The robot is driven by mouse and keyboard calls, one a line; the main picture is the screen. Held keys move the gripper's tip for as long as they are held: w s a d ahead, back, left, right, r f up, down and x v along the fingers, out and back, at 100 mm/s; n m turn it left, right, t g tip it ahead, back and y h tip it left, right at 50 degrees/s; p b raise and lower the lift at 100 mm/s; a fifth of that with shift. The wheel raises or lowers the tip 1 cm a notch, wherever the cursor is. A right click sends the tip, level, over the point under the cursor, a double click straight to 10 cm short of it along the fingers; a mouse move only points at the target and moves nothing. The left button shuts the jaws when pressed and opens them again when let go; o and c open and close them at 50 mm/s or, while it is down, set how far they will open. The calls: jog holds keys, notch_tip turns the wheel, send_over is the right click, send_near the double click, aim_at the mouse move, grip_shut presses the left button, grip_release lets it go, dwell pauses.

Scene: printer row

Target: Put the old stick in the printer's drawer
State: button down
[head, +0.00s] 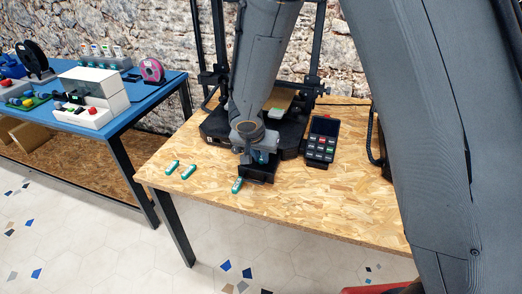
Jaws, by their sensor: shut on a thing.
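My gripper (260,161) points down at the front of the black printer (216,124), just above the drawer (258,174). The drawer sticks out at the printer's front as a small black box. My gripper is shut on a small bluish thing, mostly hidden by the jaws; I cannot tell if it is a stick. A teal stick (237,185) lies on the table just left of the drawer. Two more teal sticks (172,167) (188,172) lie further left. The pictures do not show which stick is the old one. The drawer's inside is hidden.
A black keypad (321,140) stands right of the printer on the wooden table (330,205). The table front is clear. A blue table (140,90) at left holds a white box (90,90) and spools. My arm covers much of the right.

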jog(key=shift+w+r+p, duration=0.1)
jog(key=shift+r+p, duration=0.05)
jog(key=shift+p, duration=0.6)
jog(key=shift+f+p, duration=0.3)
jog(key=shift+f, duration=0.15)
jog(key=shift+f, duration=0.15)
jog(key=c, duration=1.7)
grip_release()
